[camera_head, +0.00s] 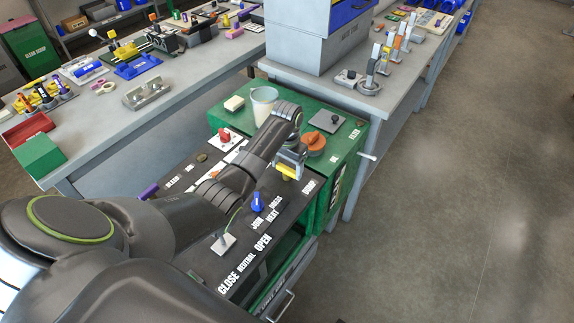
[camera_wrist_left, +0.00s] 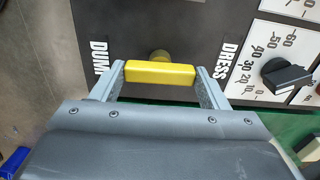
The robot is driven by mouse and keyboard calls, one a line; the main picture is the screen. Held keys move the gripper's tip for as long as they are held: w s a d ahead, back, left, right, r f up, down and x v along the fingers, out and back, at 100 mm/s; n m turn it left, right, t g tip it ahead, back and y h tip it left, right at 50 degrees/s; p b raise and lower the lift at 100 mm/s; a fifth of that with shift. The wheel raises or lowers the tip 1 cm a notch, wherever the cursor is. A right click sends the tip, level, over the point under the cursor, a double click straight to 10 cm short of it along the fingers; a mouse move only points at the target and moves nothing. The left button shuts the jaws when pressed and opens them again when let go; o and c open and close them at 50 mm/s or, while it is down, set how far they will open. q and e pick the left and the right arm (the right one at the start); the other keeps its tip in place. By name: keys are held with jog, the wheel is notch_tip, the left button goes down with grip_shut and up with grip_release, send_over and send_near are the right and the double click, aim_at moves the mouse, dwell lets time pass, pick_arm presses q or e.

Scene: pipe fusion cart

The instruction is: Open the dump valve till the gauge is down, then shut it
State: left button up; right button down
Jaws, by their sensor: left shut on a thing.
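The yellow valve handle (camera_wrist_left: 160,72) lies crosswise in the left wrist view, on a dark panel between the labels DUMP and DRESS. A brass-coloured stem shows just behind it. My left gripper (camera_wrist_left: 161,78) is shut on the handle, one finger at each end. In the head view, my left gripper (camera_head: 290,163) reaches over the cart's panel, and the yellow handle (camera_head: 288,173) shows below it. In the wrist view, white plates with number scales sit at the right, one with a black pointer knob (camera_wrist_left: 286,76). I cannot tell which, if any, is the gauge. My right gripper is out of view.
On the cart panel stand a blue knob (camera_head: 257,203) and a grey lever (camera_head: 223,243) by CLOSE, NEUTRAL, OPEN. Benches with tools stand beyond; the floor at right is clear.

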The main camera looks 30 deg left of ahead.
pick_arm(q)
jog(key=shift+r+p, duration=0.25)
jog(key=shift+p, duration=0.15)
jog(key=shift+f+n+p, duration=0.15)
jog(key=shift+n+p, duration=0.15)
jog(key=shift+n, duration=0.2)
jog(key=shift+f, duration=0.1)
jog(key=o, duration=1)
notch_tip(320, 180, up, 11)
notch_tip(320, 180, up, 4)
jog(key=r+p, duration=0.1)
jog(key=p, duration=0.2)
send_over(287, 167)
jog(key=shift+s+d+r+p, duration=0.1)
jog(key=shift+s+r+p, duration=0.05)
jog(key=shift+r+p, duration=0.65)
